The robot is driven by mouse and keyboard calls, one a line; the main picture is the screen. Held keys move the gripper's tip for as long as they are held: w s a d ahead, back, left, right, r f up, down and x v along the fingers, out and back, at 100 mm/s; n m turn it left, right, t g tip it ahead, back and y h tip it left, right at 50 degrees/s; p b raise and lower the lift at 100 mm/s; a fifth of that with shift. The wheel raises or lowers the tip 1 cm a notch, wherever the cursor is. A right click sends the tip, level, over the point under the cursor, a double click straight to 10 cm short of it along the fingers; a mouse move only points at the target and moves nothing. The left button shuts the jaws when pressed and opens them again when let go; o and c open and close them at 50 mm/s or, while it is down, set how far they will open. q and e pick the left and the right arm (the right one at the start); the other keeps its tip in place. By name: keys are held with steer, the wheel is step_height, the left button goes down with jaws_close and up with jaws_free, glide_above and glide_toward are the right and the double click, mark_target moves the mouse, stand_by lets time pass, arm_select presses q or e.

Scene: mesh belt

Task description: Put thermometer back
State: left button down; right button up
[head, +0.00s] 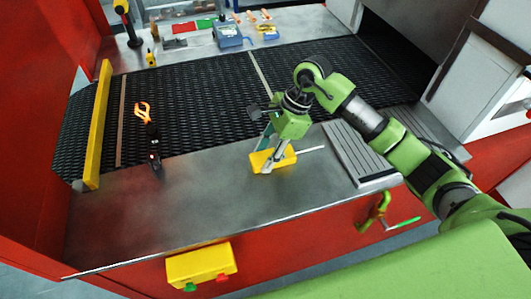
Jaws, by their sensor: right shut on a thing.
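A yellow block-like body (261,162) with a thin silver rod (310,150) pointing right lies at the metal ledge in front of the belt; I take it to be the thermometer. My right gripper (274,164) comes down over it from above and is shut on it. The gripper's fingers cover part of the yellow body. I cannot tell whether it touches the ledge or hangs just above it. My left gripper is not in view.
The black mesh belt (205,110) runs behind the ledge (215,195). A dark tool with a glowing orange loop (143,110) stands at left, near a yellow bar (98,125). A ribbed plate (352,155) lies right. Blue devices (228,36) sit on the far shelf.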

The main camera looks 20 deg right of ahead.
steer(key=o, duration=1.2)
steer(key=shift+r+p, duration=0.2)
steer(key=shift+p, duration=0.15)
steer(key=b+v, duration=0.4)
steer(key=v, duration=0.8)
